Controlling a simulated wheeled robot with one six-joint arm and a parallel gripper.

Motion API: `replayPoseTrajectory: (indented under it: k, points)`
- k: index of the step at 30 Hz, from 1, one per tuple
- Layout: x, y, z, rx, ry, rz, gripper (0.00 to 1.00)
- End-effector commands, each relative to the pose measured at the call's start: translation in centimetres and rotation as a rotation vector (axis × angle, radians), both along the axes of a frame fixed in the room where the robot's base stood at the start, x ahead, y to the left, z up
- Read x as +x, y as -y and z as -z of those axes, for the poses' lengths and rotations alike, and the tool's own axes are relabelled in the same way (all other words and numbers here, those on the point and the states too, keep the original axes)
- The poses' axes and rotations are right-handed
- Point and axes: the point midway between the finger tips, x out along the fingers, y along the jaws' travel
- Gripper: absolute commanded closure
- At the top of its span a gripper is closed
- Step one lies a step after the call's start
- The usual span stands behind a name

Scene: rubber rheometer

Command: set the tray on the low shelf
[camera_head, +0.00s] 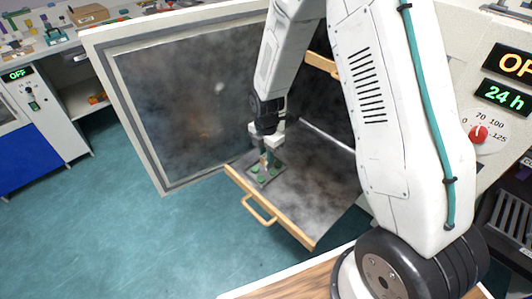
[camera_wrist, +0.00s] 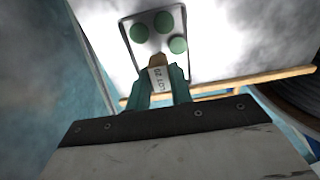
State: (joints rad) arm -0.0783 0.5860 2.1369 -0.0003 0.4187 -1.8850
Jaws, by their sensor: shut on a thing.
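The tray (camera_head: 277,171) is a small grey plate with several green discs on it. It also shows in the wrist view (camera_wrist: 155,43), with three discs and a tan upright handle bearing a "LOT 20" label (camera_wrist: 158,78). My gripper (camera_head: 266,157) is shut on this handle, its green fingers on either side (camera_wrist: 160,84). The low shelf (camera_head: 312,190) is a grey plate with a wooden front edge and handle, pulled out of the open oven. The tray is over the shelf's front left part. I cannot tell whether it touches the shelf.
The oven door (camera_head: 190,110) stands open to the left. A higher shelf's wooden edge (camera_head: 322,65) shows inside, partly behind my arm. The control panel (camera_head: 505,95) with a red dial is at the right. Most of the low shelf's visible surface is bare.

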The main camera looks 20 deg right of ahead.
Motion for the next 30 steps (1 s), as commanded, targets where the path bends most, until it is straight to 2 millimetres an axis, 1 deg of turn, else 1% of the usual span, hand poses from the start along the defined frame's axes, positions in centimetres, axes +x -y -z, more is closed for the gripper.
replayPoseTrajectory:
  k: [3,4,5,6,14,17,20,27,30]
  points:
    - [0.0,0.0,0.3,0.000,-0.001,0.000,1.00]
    - [0.0,0.0,0.3,0.000,0.000,0.000,0.70]
    - [0.0,0.0,0.3,0.000,0.000,0.000,0.62]
    - [0.0,0.0,0.3,0.000,0.000,0.000,0.57]
    - [0.0,0.0,0.2,0.000,0.000,0.000,0.57]
    - [0.0,0.0,-0.4,0.000,0.002,0.000,0.57]
    - [0.1,0.0,-1.8,0.001,0.004,0.000,0.57]
    - [0.1,0.0,-7.0,0.000,0.005,0.000,0.57]
    - [0.1,0.0,-8.9,0.001,0.004,0.000,0.57]
